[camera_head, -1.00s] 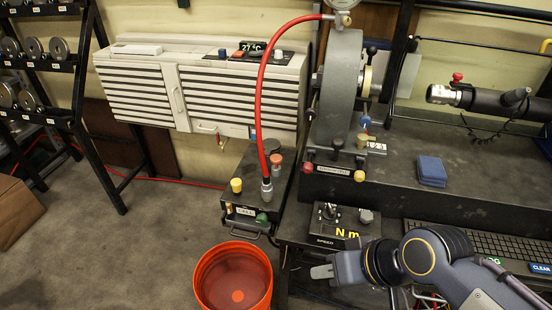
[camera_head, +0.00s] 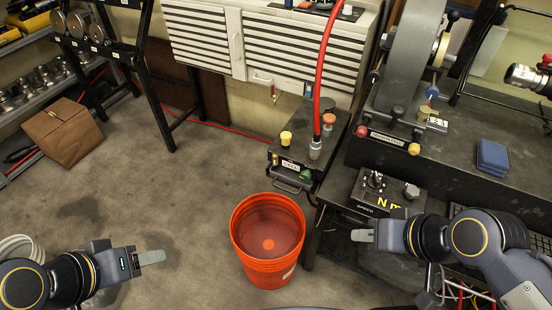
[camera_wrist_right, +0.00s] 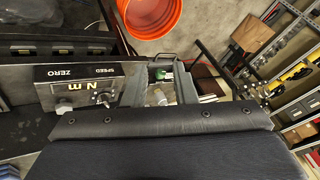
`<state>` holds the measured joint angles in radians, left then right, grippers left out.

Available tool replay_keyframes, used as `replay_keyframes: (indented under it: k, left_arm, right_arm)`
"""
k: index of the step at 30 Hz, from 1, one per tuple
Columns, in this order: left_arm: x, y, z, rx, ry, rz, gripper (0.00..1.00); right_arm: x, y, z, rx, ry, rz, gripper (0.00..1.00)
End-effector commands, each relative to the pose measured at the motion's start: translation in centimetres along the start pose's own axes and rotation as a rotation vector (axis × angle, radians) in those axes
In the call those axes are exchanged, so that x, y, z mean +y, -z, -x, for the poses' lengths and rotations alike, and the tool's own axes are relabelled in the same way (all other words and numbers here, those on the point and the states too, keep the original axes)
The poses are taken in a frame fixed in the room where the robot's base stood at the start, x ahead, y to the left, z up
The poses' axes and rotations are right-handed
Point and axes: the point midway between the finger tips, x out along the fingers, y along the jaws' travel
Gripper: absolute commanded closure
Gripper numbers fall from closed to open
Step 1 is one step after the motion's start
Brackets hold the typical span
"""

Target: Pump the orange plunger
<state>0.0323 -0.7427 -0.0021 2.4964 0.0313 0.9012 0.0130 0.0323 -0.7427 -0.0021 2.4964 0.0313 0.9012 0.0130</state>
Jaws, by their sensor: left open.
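The orange plunger (camera_head: 329,120) is a round orange cap on top of a dark box (camera_head: 340,150), beside the foot of a red hose (camera_head: 322,80). Nothing of mine touches it. My right gripper (camera_head: 362,236) is to the lower right of it, in front of the bench, with nothing in it. In the right wrist view its two fingers (camera_wrist_right: 160,90) stand apart, with the green knob (camera_wrist_right: 166,76) visible beyond the gap. My left gripper (camera_head: 150,257) is open and empty over the floor at lower left, far from the plunger. I cannot make out the plunger in the wrist view.
A yellow knob (camera_head: 286,138) and a green knob (camera_head: 305,174) are on the same box. An orange bucket (camera_head: 266,265) stands on the floor below it. A control box (camera_head: 385,195) sits at the bench edge near my right gripper.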

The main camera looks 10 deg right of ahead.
Motion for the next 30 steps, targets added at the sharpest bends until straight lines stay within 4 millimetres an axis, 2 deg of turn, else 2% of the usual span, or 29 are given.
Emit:
replay_keyframes:
  k: [1,5,6,30]
  left_arm:
    - [0.00,0.00,0.00,0.000,0.000,0.000,0.48]
    - [0.00,0.00,0.00,0.000,0.000,0.000,0.48]
    - [0.00,0.00,0.00,0.000,0.000,0.000,0.48]
    - [0.00,0.00,0.00,0.000,0.000,0.000,0.48]
  right_arm:
    - [0.00,0.00,0.00,0.000,0.000,0.000,0.82]
    - [0.00,0.00,0.00,0.000,0.000,0.000,0.99]
    - [0.00,0.00,0.00,0.000,0.000,0.000,1.00]
    - [0.00,0.00,0.00,0.000,0.000,0.000,1.00]
